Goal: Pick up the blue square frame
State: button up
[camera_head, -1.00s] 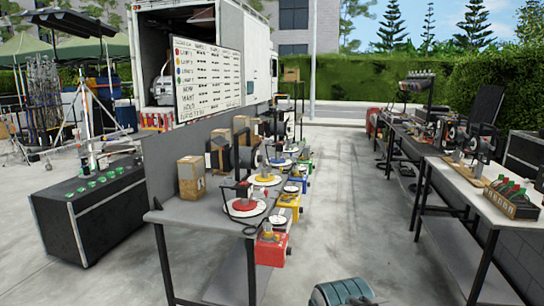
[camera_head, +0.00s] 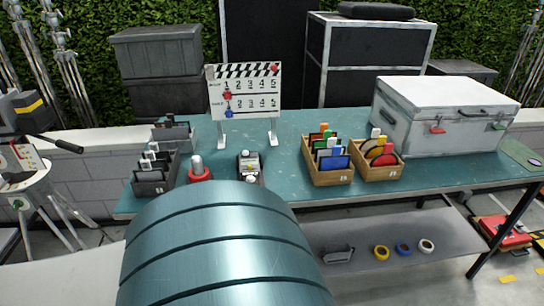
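In the head view, a wooden box (camera_head: 328,177) on the teal table holds several upright coloured squares. The lower part of the blue piece is hidden by the box's front wall. A large teal ribbed link of my arm fills the bottom middle of the view. My gripper is not in view, so its distance from the box cannot be told.
A second wooden box (camera_head: 380,172) with red, yellow and dark round pieces stands close on the right. A white case (camera_head: 445,115) is beyond it. A clapper-style board (camera_head: 244,93) stands behind. Dark holders (camera_head: 152,181) are at left. Rings, including a blue ring (camera_head: 403,249), lie on the lower shelf.

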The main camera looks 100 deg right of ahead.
aim_at(335, 162)
jog(key=z, duration=2.95)
jog(key=k, duration=0.1)
jog(key=z, duration=1.95)
jog(key=i, duration=0.85)
jog(key=u, duration=0.45)
jog(key=i, duration=0.45)
jog(key=u, duration=0.55)
